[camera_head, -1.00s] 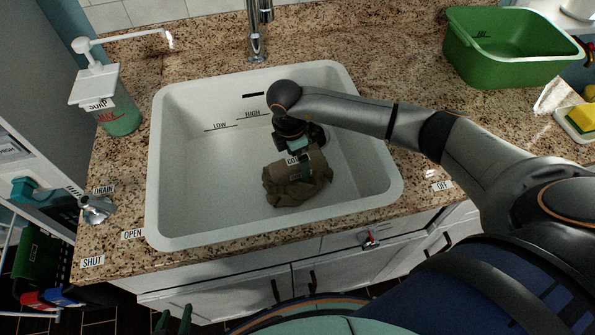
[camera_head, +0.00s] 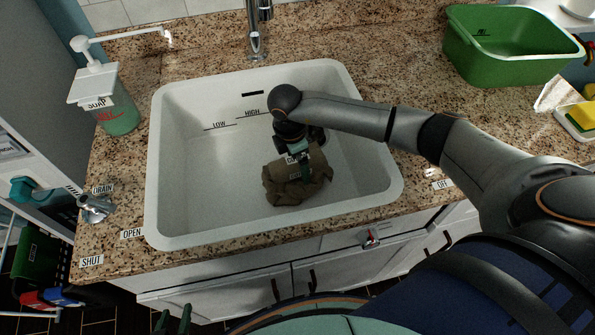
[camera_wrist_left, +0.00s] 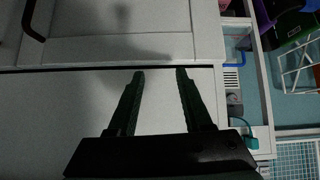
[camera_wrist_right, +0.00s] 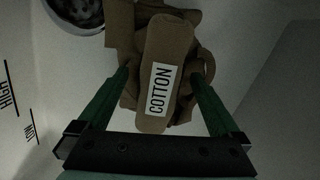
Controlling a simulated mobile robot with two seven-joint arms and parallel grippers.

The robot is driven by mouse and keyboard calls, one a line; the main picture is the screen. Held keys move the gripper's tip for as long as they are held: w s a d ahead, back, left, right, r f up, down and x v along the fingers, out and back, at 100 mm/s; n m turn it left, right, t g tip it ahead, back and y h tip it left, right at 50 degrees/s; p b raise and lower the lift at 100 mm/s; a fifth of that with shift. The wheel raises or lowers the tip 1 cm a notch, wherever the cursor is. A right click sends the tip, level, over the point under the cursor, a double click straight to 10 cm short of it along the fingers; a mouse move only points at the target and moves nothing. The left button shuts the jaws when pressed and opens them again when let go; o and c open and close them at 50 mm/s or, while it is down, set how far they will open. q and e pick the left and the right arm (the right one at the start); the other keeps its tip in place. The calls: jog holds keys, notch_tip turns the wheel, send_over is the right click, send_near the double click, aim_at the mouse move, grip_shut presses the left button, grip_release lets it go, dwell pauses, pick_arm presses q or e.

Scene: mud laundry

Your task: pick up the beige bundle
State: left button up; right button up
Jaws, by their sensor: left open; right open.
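The beige bundle (camera_head: 282,191) lies on the floor of the white sink (camera_head: 172,205), toward its front right. In the right wrist view the bundle (camera_wrist_right: 178,48) shows a rolled band with a "COTTON" label. My right gripper (camera_head: 303,172) reaches down into the sink over the bundle. In the right wrist view my right gripper (camera_wrist_right: 158,74) is open, with one green finger on each side of the labelled roll. I cannot tell whether the fingers touch it. My left gripper (camera_head: 173,319) is low in front of the cabinets; its own wrist view shows it open and empty (camera_wrist_left: 158,73).
The sink walls surround the bundle, with free floor to its left. The round drain (camera_wrist_right: 78,8) is close to the bundle. A faucet (camera_head: 256,30) stands behind the sink, a soap dispenser (camera_head: 115,112) at left and a green tub (camera_head: 500,62) at back right.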

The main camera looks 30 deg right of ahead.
jog(key=shift+c, duration=0.4)
grip_shut()
dwell(0.4)
